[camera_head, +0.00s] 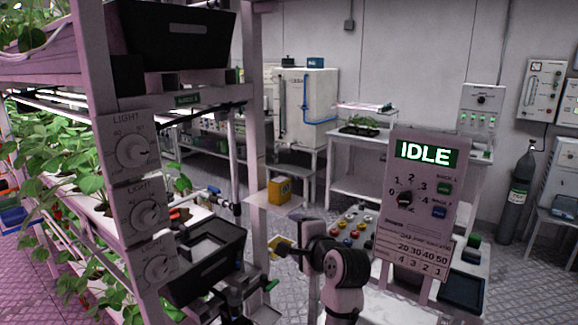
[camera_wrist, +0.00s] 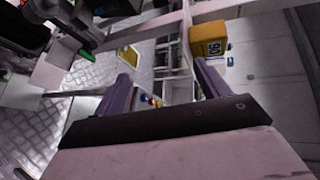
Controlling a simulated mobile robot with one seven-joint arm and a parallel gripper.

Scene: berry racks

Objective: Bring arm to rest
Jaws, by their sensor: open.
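My arm (camera_head: 343,270) is in the lower middle of the head view, bent, with its end pointing left toward the rack. My gripper shows in the wrist view (camera_wrist: 163,84) with its two purple fingers spread apart and nothing between them. In the head view the fingers are small and hard to make out. A yellow box (camera_head: 280,190) sits on a small pale shelf (camera_head: 272,205) above and behind the arm's end; the box also shows in the wrist view (camera_wrist: 208,40), beyond the right finger.
The plant rack (camera_head: 250,150) with light dials (camera_head: 132,150) and a black bin (camera_head: 205,265) stands close on the left. A control panel (camera_head: 420,205) reading IDLE stands just right of the arm. A grey cylinder (camera_head: 519,195) stands at the right wall. Patterned floor lies between.

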